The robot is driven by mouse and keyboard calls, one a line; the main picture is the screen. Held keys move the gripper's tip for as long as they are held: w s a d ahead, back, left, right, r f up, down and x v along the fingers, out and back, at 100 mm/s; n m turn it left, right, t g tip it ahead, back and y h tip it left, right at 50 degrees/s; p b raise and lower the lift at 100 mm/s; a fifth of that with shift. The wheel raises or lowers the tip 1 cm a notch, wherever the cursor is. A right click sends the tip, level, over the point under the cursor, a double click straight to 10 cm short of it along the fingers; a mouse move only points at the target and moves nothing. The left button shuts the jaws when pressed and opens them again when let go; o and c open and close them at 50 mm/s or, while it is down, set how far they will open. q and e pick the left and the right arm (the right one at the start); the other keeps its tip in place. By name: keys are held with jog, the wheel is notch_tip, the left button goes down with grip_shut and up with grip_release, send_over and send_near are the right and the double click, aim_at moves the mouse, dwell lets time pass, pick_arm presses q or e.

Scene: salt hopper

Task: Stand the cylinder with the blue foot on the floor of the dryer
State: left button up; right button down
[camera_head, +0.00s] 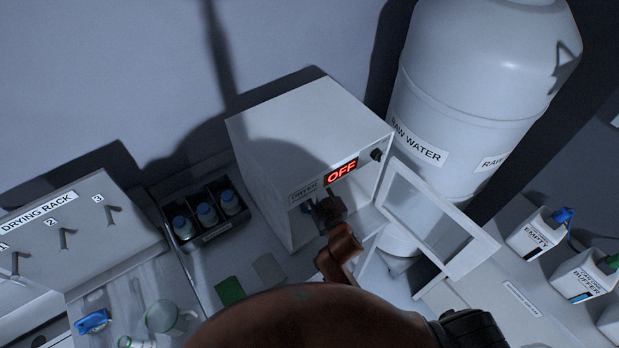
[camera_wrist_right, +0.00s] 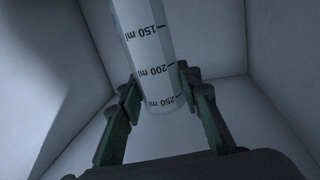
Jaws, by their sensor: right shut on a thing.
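The dryer (camera_head: 285,130) is a white box with a lit red OFF display, and its framed door (camera_head: 437,215) stands open to the right. My right gripper (camera_head: 322,208) is inside its front opening. In the right wrist view, my right gripper (camera_wrist_right: 158,100) is shut on a clear graduated cylinder (camera_wrist_right: 148,60) with 150, 200 and 250 ml marks. The dryer's pale inner walls (camera_wrist_right: 215,35) surround it. The cylinder's foot is out of frame, so its colour and any contact with the floor are hidden. My left gripper is not in view.
A drying rack (camera_head: 75,235) with numbered pegs stands left, with glassware (camera_head: 165,318) and a blue object (camera_head: 92,321) before it. A black crate (camera_head: 218,232) holds blue-capped bottles. A green pad (camera_head: 229,291) lies before the dryer. A RAW WATER tank (camera_head: 470,85) stands behind the door.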

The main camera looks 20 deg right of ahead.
jog(key=shift+f, duration=0.15)
jog(key=c, duration=1.4)
grip_release()
jog(key=s+d+r+b, duration=0.1)
jog(key=s, duration=1.1)
jog(key=shift+d, duration=0.4)
